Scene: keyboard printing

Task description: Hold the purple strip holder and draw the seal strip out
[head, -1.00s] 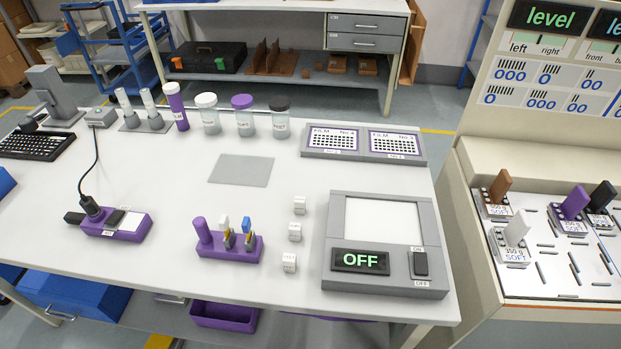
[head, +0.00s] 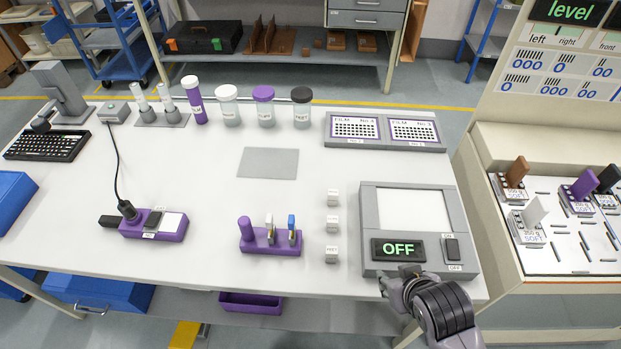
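A purple holder (head: 282,250) stands near the front middle of the table in the head view. It has a purple post (head: 245,229) at its left end and two upright pieces, one white-topped (head: 269,226) and one blue-topped (head: 291,224). Another purple block (head: 168,231) lies to its left, with a white face and a black plug and cable. I cannot tell for sure which piece is the seal strip. My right gripper (head: 389,286) is at the table's front edge, below the grey OFF box and right of the purple holder, touching neither purple thing. Its finger opening is unclear. My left gripper is out of view.
The grey OFF box (head: 370,225) stands at the front right. Several small white cubes (head: 333,223) stand between it and the holder. A grey mat (head: 268,163), jars (head: 228,115) and film trays (head: 385,151) lie farther back. The table between the two purple things is clear.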

